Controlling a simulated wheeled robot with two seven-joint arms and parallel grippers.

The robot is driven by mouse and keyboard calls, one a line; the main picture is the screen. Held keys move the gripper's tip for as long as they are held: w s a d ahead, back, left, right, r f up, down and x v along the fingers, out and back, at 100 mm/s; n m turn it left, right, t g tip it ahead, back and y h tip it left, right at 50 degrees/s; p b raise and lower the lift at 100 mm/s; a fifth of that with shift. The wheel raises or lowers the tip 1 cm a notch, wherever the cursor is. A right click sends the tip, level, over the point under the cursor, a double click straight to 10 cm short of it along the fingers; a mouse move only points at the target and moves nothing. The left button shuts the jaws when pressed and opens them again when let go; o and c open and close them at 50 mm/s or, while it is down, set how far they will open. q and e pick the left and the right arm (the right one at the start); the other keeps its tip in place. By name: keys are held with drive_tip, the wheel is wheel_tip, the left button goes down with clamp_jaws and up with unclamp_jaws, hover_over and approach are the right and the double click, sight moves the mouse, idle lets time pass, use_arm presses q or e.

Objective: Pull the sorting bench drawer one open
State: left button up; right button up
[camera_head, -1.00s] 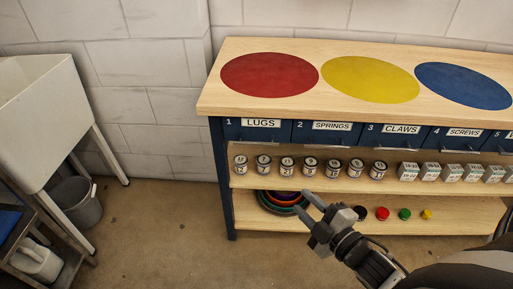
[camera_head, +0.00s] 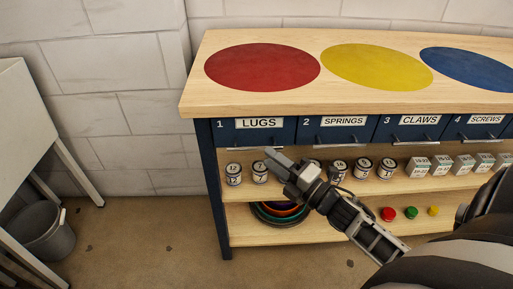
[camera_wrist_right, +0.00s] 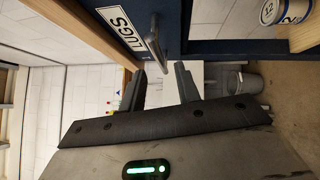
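Sorting bench drawer one (camera_head: 228,134) is the dark blue front marked "1 LUGS" at the left end of the bench, and it is shut. My right gripper (camera_head: 270,160) is just below and in front of it, pointing up and left. In the right wrist view, the "LUGS" drawer front (camera_wrist_right: 150,10) and its grey bar handle (camera_wrist_right: 152,48) lie just beyond the fingertips. There the right gripper (camera_wrist_right: 161,68) is open, with nothing between its fingers; I cannot see it touching the handle. My left gripper is not in view.
The wooden bench top (camera_head: 312,101) overhangs the drawers. A shelf below holds several labelled cans (camera_head: 233,174), some behind my right gripper. A grey bucket (camera_head: 42,238) stands left; the floor between is clear.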

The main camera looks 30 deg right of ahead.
sight(256, 147)
drive_tip(key=x, duration=0.5)
drive_tip(key=shift+w+a, duration=0.1)
drive_tip(key=shift+w, duration=0.3)
clamp_jaws()
